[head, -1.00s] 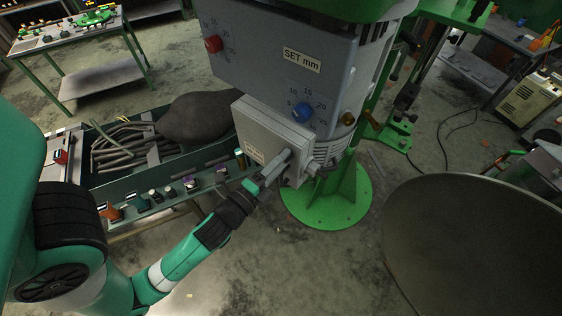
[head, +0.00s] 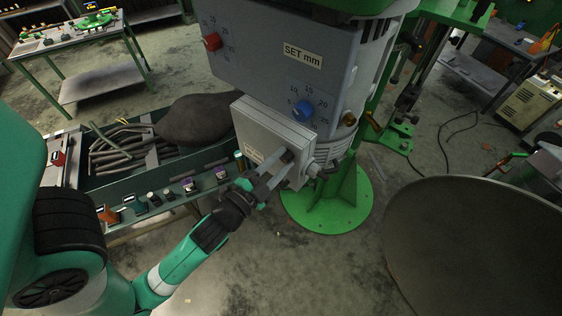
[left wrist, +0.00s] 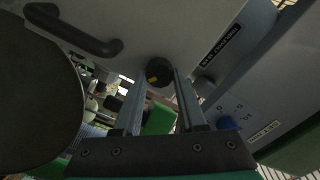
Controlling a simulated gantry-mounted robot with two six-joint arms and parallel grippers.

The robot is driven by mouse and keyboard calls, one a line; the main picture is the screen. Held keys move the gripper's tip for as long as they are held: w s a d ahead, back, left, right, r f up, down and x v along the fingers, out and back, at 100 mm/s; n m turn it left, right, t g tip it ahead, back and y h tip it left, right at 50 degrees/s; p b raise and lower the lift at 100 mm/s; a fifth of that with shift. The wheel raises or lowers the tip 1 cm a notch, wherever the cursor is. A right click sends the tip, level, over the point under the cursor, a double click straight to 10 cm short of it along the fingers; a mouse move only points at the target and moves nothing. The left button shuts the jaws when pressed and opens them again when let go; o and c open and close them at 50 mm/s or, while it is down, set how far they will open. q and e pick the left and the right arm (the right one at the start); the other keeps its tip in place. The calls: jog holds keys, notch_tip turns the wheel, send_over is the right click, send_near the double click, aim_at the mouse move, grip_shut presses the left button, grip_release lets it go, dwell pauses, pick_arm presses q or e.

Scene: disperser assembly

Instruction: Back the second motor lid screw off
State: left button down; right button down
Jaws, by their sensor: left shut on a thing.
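The motor lid (head: 262,135) is the pale grey box face on the side of the machine's grey housing. A dark round screw head (head: 287,156) stands at the lid's lower right part. My left gripper (head: 284,163) reaches up to it from the lower left, its two fingers on either side of the head. In the left wrist view the dark screw head with a yellow mark (left wrist: 158,73) sits between the fingertips, and the gripper (left wrist: 160,78) is shut on it. The screw's shaft is hidden. My right gripper is not in view.
Above the lid are a blue knob (head: 303,109) and a red knob (head: 212,41) on the housing. A green bench (head: 110,185) with rods and small parts stands to the left. A large dark round surface (head: 475,240) fills the lower right. A black handle (left wrist: 75,30) shows in the left wrist view.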

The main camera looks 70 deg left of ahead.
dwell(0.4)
pick_arm(q)
jog(key=shift+c, duration=2.4)
grip_release()
jog(key=v, duration=0.1)
jog(key=b+v, duration=0.1)
jog(key=v, duration=0.1)
jog(key=shift+f+b, duration=0.25)
jog(key=shift+b, duration=0.1)
jog(key=p, duration=0.5)
send_near(284, 161)
jog(key=v, duration=0.2)
jog(key=shift+s+d+r+p, duration=0.2)
jog(key=shift+s+r+p, duration=0.15)
jog(key=shift+p, duration=0.3)
